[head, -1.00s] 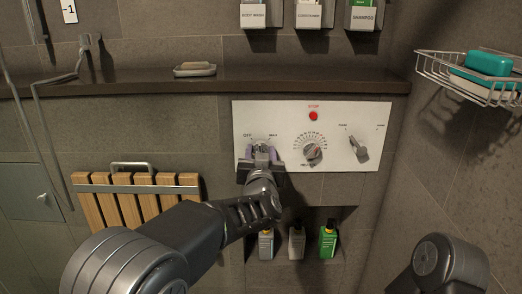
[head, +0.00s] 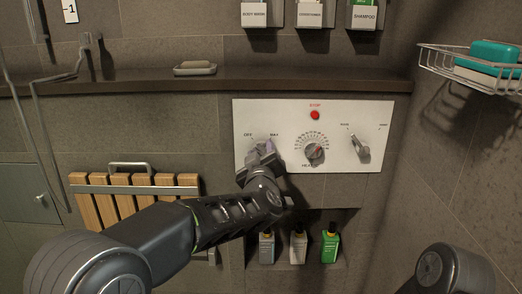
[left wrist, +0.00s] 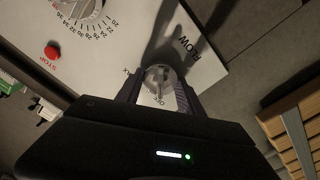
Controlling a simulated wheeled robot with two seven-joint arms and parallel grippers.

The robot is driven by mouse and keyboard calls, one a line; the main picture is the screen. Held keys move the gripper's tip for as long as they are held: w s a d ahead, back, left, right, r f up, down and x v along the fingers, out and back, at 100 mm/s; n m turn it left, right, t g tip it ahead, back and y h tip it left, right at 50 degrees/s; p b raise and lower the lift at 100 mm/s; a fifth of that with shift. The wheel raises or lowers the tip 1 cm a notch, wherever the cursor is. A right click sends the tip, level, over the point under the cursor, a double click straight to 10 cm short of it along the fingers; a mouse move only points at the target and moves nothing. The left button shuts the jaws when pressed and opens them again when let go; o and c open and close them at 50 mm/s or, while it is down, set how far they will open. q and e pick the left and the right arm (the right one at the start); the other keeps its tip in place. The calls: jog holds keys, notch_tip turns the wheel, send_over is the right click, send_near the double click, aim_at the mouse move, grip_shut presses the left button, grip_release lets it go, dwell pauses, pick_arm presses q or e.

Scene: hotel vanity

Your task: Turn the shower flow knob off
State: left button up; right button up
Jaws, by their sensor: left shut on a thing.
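The white control panel (head: 335,178) on the wall carries the flow knob at its left end, under the OFF and MAX marks. My left gripper (head: 259,152) is over that knob and mostly hides it in the head view. In the left wrist view the round grey flow knob (left wrist: 161,78) sits between the two fingers of my left gripper (left wrist: 160,90), which is shut on it. FLOW lettering shows beside it. I cannot tell exactly where its pointer stands. My right gripper is out of view.
The heat dial (head: 314,151), a lever knob (head: 359,146) and a red stop button (head: 315,115) share the panel. A ledge with a soap dish (head: 195,68) runs above. Bottles (head: 331,246) stand in a niche below; a folded wooden seat (head: 133,200) is left.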

pick_arm(q)
jog(key=shift+a+r, duration=0.15)
jog(key=shift+r, duration=0.05)
jog(key=o, duration=1.4)
jog(key=shift+f, duration=0.1)
jog(key=s+p, duration=0.1)
jog(key=s, duration=0.7)
